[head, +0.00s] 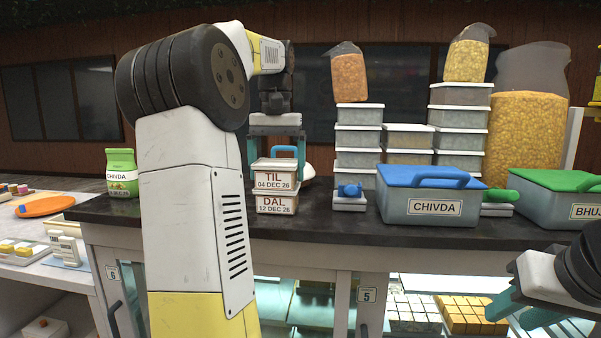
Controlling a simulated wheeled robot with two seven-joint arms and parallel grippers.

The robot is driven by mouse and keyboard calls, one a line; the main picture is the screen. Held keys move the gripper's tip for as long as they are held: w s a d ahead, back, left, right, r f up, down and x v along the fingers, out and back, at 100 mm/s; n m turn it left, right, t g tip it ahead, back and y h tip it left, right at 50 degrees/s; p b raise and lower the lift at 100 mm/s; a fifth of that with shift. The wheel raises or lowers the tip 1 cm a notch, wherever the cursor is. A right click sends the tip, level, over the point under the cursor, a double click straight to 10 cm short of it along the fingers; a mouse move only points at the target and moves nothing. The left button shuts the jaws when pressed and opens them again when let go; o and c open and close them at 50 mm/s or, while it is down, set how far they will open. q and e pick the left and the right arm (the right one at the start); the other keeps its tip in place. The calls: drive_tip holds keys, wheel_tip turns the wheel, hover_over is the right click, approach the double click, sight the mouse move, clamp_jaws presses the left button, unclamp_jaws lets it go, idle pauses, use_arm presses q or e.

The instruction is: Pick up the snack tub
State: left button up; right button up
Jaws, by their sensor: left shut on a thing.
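A small pale tub labelled TIL, 04 DEC 26 (274,180) sits directly above a like tub labelled DAL, 12 DEC 26 (276,202) on the dark counter. My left gripper (275,152) comes down over the TIL tub with a finger at each side and is shut on it. I cannot tell whether the two tubs touch. A larger grey tub labelled CHIVDA (393,212), with a blue lid and handle, stands to the right. My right gripper (522,308) is low at the right, in front of the counter, fingers apart and empty; it is partly hidden by its arm.
A green CHIVDA packet (122,175) stands at the counter's left. Stacked clear boxes (359,137) and bags of snacks (349,77) stand behind. A green-lidded BHUJ tub (560,205) is at the far right. A small scale (349,203) sits right of the tubs.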

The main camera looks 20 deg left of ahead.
sight(277, 163)
use_arm(q)
drive_tip(key=shift+r, duration=0.15)
drive_tip(key=shift+r, duration=0.9)
drive_tip(key=shift+s+r, duration=0.1)
drive_tip(key=shift+r, duration=0.75)
drive_tip(key=s+d, duration=0.2)
drive_tip(key=s, duration=0.5)
drive_tip(key=s+d+r, duration=0.1)
drive_tip(key=s+d, duration=0.2)
drive_tip(key=s, duration=0.4)
drive_tip(key=shift+s+d, duration=0.3)
drive_tip(key=shift+d, duration=0.05)
